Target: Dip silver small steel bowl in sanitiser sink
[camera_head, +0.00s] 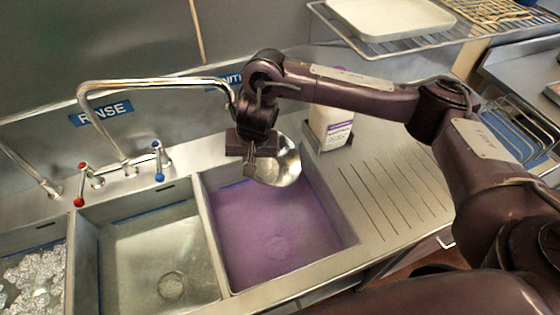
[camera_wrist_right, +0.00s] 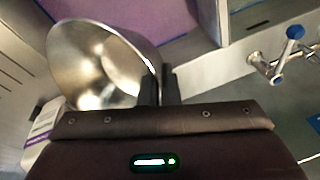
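The silver steel bowl (camera_head: 279,166) is tilted in my right gripper (camera_head: 251,165), above the back of the sanitiser sink. The sanitiser sink (camera_head: 350,238) holds purple liquid (camera_head: 270,232), and the bowl appears to be above its surface. In the right wrist view the bowl (camera_wrist_right: 98,65) shows its shiny inside, and the gripper fingers (camera_wrist_right: 160,85) are closed on its rim. My left gripper is not in either view.
A rinse sink (camera_head: 150,255) with clear water lies to the left, under a curved tap (camera_head: 150,83). A white bottle (camera_head: 328,127) with a purple label stands behind the drainboard (camera_head: 400,190). A wire rack (camera_head: 400,40) holds a white tray (camera_head: 390,16).

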